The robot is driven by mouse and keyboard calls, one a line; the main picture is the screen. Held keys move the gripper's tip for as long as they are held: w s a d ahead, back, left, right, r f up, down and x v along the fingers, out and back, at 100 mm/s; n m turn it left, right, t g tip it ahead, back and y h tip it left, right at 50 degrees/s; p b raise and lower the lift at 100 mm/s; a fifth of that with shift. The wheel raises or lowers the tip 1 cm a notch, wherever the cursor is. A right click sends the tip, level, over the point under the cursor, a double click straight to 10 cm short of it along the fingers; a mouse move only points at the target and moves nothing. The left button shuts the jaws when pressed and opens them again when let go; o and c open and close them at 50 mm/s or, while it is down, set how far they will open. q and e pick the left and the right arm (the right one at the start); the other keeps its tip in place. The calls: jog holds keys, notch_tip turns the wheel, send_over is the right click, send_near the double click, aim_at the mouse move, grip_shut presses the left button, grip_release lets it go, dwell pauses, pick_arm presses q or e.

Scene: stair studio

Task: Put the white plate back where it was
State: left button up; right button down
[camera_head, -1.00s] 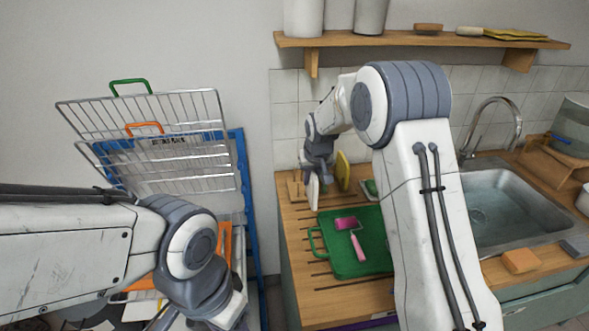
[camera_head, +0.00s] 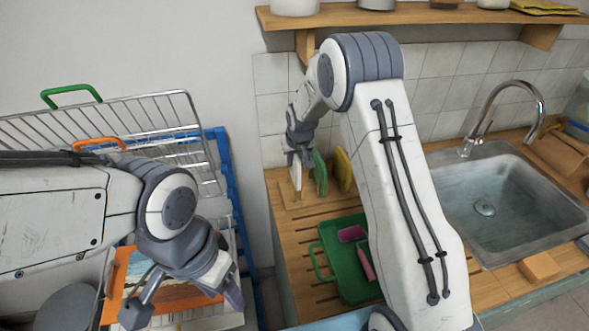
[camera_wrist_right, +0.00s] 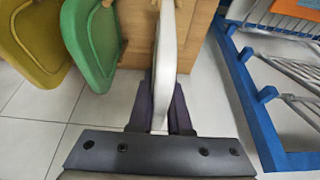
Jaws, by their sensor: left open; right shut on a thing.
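The white plate (camera_head: 296,176) is upright and edge-on in my right gripper (camera_head: 299,160), at the left end of a wooden rack (camera_head: 289,201) on the counter. I cannot tell whether its lower edge sits in a slot. In the right wrist view the white plate (camera_wrist_right: 166,55) stands between the two dark fingers (camera_wrist_right: 160,108). A green plate (camera_head: 320,173) and a yellow plate (camera_head: 343,168) stand to its right; the green plate (camera_wrist_right: 96,42) and yellow plate (camera_wrist_right: 38,42) show left of it in the wrist view. My left gripper (camera_head: 188,301) is open and empty at lower left.
A sink (camera_head: 510,190) is at right, a shelf (camera_head: 420,16) above. A wire rack (camera_head: 150,118) and blue frame (camera_head: 222,160) stand at left, beside a framed picture (camera_head: 160,279).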

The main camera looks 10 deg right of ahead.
aim_at(294, 171)
notch_tip(294, 171, down, 3)
jog(key=shift+f+p, duration=0.1)
jog(key=shift+p, duration=0.4)
jog(key=shift+f, duration=0.45)
jog(key=shift+f, duration=0.1)
jog(key=c, duration=0.9)
grip_release()
jog(key=shift+o, duration=0.2)
